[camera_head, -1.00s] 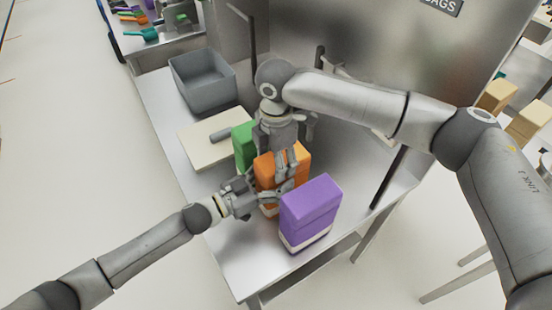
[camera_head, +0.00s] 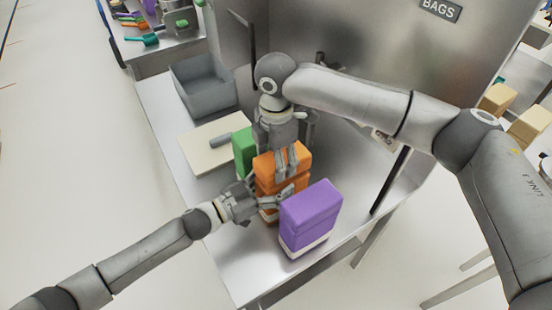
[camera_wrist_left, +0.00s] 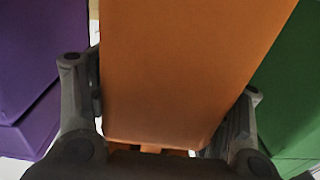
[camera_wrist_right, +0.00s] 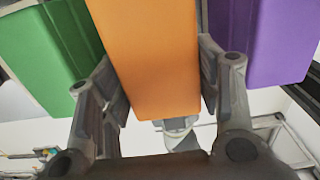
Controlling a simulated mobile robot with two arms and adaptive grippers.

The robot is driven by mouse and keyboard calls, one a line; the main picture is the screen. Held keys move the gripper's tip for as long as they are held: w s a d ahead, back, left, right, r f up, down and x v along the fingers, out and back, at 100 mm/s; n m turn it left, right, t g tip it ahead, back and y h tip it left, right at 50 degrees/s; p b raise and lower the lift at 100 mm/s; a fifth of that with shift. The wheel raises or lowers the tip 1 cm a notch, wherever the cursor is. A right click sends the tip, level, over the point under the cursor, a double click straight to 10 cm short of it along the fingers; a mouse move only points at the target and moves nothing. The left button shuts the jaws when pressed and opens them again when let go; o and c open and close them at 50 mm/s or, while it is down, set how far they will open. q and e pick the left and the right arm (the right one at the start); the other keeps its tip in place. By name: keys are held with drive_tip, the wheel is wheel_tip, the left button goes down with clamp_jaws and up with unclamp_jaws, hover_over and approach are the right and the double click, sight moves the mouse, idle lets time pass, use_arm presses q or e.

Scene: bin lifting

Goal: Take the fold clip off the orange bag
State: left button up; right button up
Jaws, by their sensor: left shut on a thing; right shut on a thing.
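The orange bag (camera_head: 284,160) stands between the green bag (camera_head: 243,150) and the purple bag (camera_head: 311,212). My left gripper (camera_head: 272,202) comes in from the left and is shut on the orange bag's lower part; in the left wrist view the orange bag (camera_wrist_left: 185,70) lies between its fingers. My right gripper (camera_head: 286,165) reaches down from above and is shut on the orange bag; in the right wrist view the orange bag (camera_wrist_right: 150,60) fills the space between its fingers. The fold clip cannot be made out; fingers cover parts of the bag.
A cream board (camera_head: 203,155) with a grey rod-like thing (camera_head: 220,142) lies behind the bags, to the left. An empty-looking grey bin (camera_head: 204,85) stands farther back. The purple and green bags stand close on either side. Bare metal table (camera_head: 245,270) shows at the front.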

drive_tip(key=shift+r, duration=2.05)
use_arm(q)
drive_tip(key=o, duration=1.6)
